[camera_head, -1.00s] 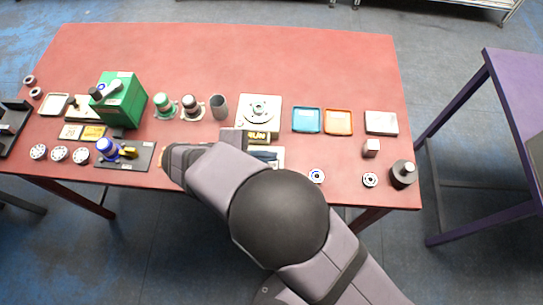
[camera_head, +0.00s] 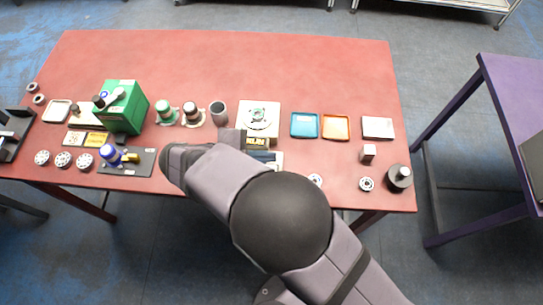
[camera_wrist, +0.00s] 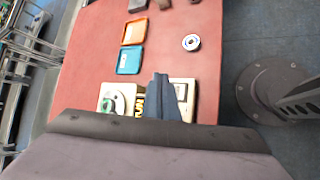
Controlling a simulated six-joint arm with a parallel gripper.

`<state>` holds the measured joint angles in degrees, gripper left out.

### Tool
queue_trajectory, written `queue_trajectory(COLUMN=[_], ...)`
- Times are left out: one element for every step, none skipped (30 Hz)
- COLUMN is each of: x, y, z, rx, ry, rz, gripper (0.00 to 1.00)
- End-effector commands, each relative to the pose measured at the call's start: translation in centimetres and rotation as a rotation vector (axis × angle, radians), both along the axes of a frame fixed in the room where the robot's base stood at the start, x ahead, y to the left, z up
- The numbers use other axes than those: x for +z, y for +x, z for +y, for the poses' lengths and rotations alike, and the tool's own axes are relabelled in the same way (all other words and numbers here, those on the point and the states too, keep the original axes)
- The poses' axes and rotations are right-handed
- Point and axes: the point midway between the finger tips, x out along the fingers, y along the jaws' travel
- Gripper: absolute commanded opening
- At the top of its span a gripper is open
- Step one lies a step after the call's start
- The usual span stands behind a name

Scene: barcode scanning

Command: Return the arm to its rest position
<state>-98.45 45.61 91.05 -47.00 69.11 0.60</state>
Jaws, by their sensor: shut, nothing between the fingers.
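My gripper (camera_wrist: 161,78) shows in the wrist view as blue-grey fingers closed together with nothing between them. It is over the front part of the red table, between a pale unit with a round plate (camera_wrist: 118,97) and a pale box (camera_wrist: 183,88). I cannot tell its exact height. In the head view my arm comes in from the lower right and hides most of the gripper. The round-plate unit (camera_head: 258,116) stands just behind the arm there, with a dark block with yellow lettering (camera_head: 257,142) in front of it.
A blue tray (camera_head: 304,125) and an orange tray (camera_head: 335,127) lie right of the arm. A green box (camera_head: 122,106) and a blue-and-yellow device on a dark plate (camera_head: 140,163) stand left. The table's back half (camera_head: 230,60) is clear. A purple table (camera_head: 510,85) stands right.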

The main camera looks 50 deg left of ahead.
Motion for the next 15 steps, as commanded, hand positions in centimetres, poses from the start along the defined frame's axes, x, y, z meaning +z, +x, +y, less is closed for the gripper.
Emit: queue_trajectory(x=[0.0, 0.0, 0.0, 0.0, 0.0, 0.0, 0.1, 0.1, 0.2, 0.2, 0.3, 0.5, 0.6, 0.7, 0.8], y=[0.0, 0.0, 0.0, 0.0, 0.1, 0.3, 0.5, 0.8, 1.4, 2.0, 2.7, 3.7, 4.6, 5.5, 6.8], z=[0.0, 0.0, 0.0, 0.0, 0.0, -0.2, -0.3, -0.5, -0.9, -1.3, -1.8, -2.6, -3.3, -4.1, -5.4], rx=[0.000, 0.000, 0.000, 0.000, -0.003, -0.008, -0.016, -0.026, -0.048, -0.067, -0.090, -0.128, -0.162, -0.197, -0.254], ry=[0.000, 0.000, 0.000, 0.000, 0.000, 0.001, 0.001, 0.002, 0.005, 0.008, 0.010, 0.015, 0.019, 0.025, 0.035], rz=[0.000, 0.000, 0.000, 0.000, 0.001, 0.003, 0.006, 0.010, 0.018, 0.026, 0.035, 0.048, 0.061, 0.075, 0.097], gripper=[0.00, 0.00, 0.00, 0.00, 0.00, 0.00, 0.00, 0.00, 0.00, 0.00, 0.00, 0.00, 0.00, 0.00, 0.00])
